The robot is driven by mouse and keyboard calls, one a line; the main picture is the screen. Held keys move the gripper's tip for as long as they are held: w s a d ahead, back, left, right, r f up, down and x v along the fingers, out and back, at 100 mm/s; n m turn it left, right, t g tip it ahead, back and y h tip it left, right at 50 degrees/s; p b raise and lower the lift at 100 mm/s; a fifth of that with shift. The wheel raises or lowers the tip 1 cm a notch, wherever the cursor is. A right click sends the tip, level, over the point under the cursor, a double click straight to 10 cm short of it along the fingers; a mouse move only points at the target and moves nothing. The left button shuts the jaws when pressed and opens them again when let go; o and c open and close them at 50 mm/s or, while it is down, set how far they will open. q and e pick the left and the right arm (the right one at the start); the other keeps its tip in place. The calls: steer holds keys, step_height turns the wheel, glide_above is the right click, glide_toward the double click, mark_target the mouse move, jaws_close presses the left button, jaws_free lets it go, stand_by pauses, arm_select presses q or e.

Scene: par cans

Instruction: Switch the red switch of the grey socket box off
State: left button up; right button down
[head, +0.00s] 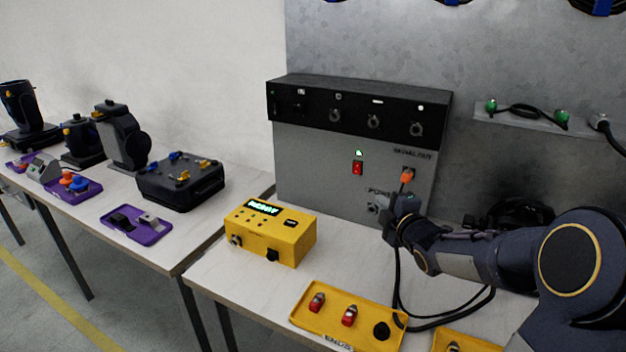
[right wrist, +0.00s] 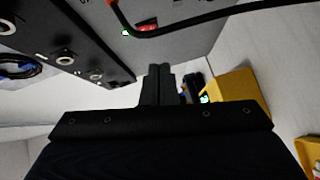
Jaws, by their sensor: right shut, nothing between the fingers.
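The grey socket box (head: 310,170) stands against the back panel under a black unit. Its red switch (head: 357,169) sits on the front face below a lit green lamp (head: 358,153). In the right wrist view the red switch (right wrist: 148,27) is partly covered by a black cable, with the green lamp (right wrist: 125,33) beside it. My right gripper (head: 380,204) is shut and empty, in front of the box's lower right part, below and right of the switch. Its closed fingers (right wrist: 157,72) show apart from the switch. My left gripper is not in view.
An orange plug (head: 407,176) sits in the box right of the switch, its cable hanging nearby. A yellow device (head: 272,238) stands left on the table. A yellow tray (head: 318,324) with red-and-white connectors lies in front. The black unit (head: 355,97) overhangs the box.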

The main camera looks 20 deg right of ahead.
mark_target(357, 168)
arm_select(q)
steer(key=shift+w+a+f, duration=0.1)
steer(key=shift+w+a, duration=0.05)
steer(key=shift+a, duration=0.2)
arm_select(e)
steer(key=shift+w+a+f+n+y, duration=0.1)
steer(key=shift+w+a+n+y, duration=0.2)
steer(key=shift+w, duration=0.2)
steer(key=shift+w+a+n+y, duration=0.25)
steer(key=shift+w+n, duration=0.15)
steer(key=shift+w, duration=0.1)
steer(key=shift+w, duration=0.1)
